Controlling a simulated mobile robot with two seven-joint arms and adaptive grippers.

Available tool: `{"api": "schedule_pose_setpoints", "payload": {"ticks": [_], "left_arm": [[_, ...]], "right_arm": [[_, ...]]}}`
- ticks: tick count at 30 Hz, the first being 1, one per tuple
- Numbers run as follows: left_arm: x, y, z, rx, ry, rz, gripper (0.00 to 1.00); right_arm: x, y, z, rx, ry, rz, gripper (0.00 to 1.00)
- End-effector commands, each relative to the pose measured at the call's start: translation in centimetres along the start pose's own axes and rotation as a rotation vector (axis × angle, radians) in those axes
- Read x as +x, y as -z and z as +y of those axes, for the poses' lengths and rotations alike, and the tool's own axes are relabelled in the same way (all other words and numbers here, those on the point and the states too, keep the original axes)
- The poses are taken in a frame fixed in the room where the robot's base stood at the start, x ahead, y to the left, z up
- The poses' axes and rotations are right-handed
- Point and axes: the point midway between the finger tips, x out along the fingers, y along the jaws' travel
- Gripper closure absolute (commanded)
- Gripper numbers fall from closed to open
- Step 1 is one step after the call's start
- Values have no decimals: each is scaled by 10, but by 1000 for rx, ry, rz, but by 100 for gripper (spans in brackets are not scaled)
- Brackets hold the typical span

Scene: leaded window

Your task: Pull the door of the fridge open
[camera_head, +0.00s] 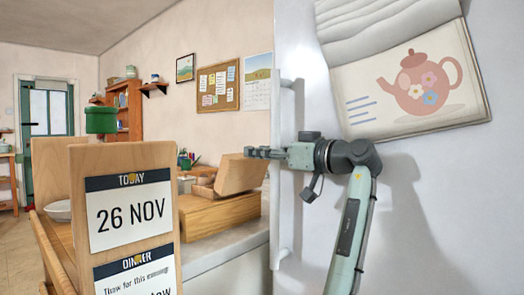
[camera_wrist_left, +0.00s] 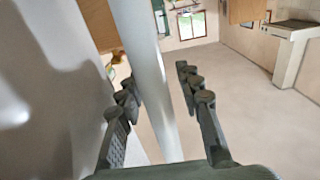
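The fridge door (camera_head: 430,200) is a large pale panel filling the right of the head view. Its handle (camera_head: 275,115) is a long upright white bar near the door's left edge. My left gripper (camera_head: 262,153) is level with the handle's middle part. In the left wrist view, the gripper (camera_wrist_left: 160,92) is open, with the handle bar (camera_wrist_left: 146,65) running between its fingers. The bar lies nearer the left finger, and a gap shows to the right finger. I cannot tell whether the left finger touches it. My right gripper is out of view.
A notepad with a teapot picture (camera_head: 410,90) hangs on the door. A wooden calendar stand (camera_head: 130,215) stands in the left foreground. A wooden box (camera_head: 220,212) sits on a counter behind the handle. Open floor (camera_wrist_left: 250,90) shows in the wrist view.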

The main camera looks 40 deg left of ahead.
Motion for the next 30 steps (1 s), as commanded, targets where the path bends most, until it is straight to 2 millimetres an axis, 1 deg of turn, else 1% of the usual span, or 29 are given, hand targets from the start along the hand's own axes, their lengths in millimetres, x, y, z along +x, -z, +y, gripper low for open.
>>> {"api": "schedule_pose_setpoints", "payload": {"ticks": [6,7,15,30], "left_arm": [[1,0,0,0,0,0,65],[1,0,0,0,0,0,66],[1,0,0,0,0,0,100],[1,0,-1,0,1,0,100]], "right_arm": [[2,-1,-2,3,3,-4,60],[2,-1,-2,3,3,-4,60],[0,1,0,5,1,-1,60],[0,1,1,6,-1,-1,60]]}}
